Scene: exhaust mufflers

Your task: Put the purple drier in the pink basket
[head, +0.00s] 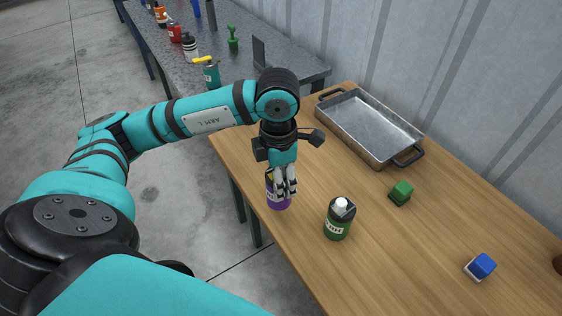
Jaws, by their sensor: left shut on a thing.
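The purple drier (279,204) stands upright at the left edge of the wooden table in the head view. My left gripper (285,189) points down over it and is shut on its upper part. The fingers hide much of the drier's top and front. I cannot tell whether its base touches the table. No pink basket shows in this view. My right gripper is not in view.
A green bottle (339,219) stands close to the right of the drier on the wooden table (420,255). A grey table (290,62) behind holds several bottles.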

